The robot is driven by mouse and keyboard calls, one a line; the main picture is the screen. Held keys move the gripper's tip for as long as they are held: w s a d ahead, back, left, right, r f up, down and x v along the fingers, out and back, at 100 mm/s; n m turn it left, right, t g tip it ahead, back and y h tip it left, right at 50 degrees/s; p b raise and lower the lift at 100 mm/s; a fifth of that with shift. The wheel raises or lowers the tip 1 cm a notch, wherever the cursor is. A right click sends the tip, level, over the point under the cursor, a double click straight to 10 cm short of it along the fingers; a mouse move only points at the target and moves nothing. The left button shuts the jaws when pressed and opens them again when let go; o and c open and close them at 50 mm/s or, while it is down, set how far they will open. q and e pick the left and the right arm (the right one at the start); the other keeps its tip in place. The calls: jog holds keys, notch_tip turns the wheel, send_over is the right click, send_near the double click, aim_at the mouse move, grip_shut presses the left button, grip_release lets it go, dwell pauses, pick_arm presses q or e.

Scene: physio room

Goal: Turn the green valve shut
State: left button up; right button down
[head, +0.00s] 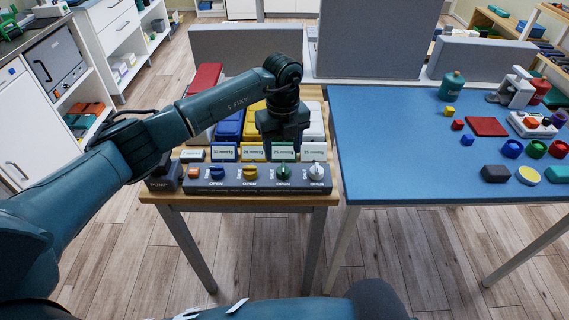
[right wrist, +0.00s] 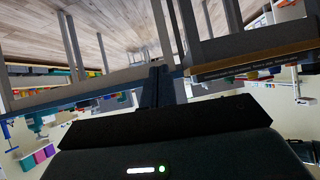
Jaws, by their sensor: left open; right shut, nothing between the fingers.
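The green valve (head: 283,173) is a small knob on a dark grey valve panel (head: 205,187) at the front of a wooden table. The word OPEN stands below it. My left gripper (head: 284,146) is open and points down just above and behind the green valve. I cannot tell whether its fingers touch it. The blue valve (head: 217,172), yellow valve (head: 250,172) and white valve (head: 317,170) share the panel and also have OPEN below them. In the right wrist view my right gripper (right wrist: 160,74) is shut and empty, away from the panel.
A pump box (head: 163,180) sits at the panel's left end. Behind the panel are pressure labels and coloured bins, with a blue bin (head: 229,125) left of my gripper. A blue-topped table (head: 385,135) with several small objects stands close on the right.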

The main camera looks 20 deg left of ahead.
aim_at(283, 167)
pick_arm(q)
notch_tip(283, 167, down, 7)
jog(key=shift+r, duration=0.15)
pick_arm(e)
jog(key=shift+s+d+f, duration=0.1)
jog(key=shift+d+f, duration=0.1)
jog(key=shift+d, duration=0.05)
pick_arm(q)
jog(key=c, duration=1)
jog(key=shift+o, duration=0.2)
pick_arm(e)
jog(key=shift+s+a, duration=0.1)
jog(key=shift+s, duration=0.1)
